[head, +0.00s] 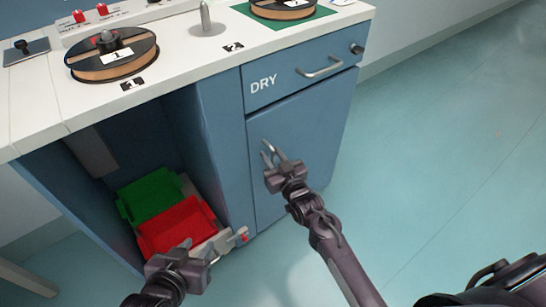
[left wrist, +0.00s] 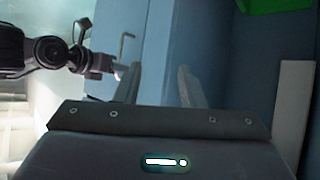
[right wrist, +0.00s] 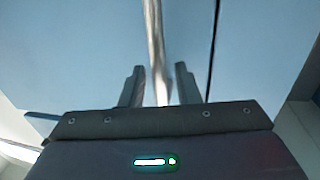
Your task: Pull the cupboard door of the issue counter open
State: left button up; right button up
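The blue cupboard door (head: 305,140) sits under the DRY drawer of the issue counter (head: 190,52) and looks closed. Its metal bar handle (right wrist: 154,45) runs upright in the right wrist view; in the head view its top shows by the gripper. My right gripper (head: 272,158) is at the handle. Its fingers (right wrist: 158,88) are apart, one on each side of the bar, with gaps showing. My left gripper (head: 205,252) is low in front of the open bay, left of the door. Its fingers (left wrist: 158,88) are apart with nothing between them.
The open bay holds a green bin (head: 150,195) and a red bin (head: 178,228). A drawer handle (head: 320,67) sticks out above the door. Reels (head: 115,55) and a metal post (head: 206,20) stand on the countertop. The floor (head: 440,150) to the right is clear.

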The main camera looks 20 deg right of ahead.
grip_shut()
jog(key=shift+s, duration=0.15)
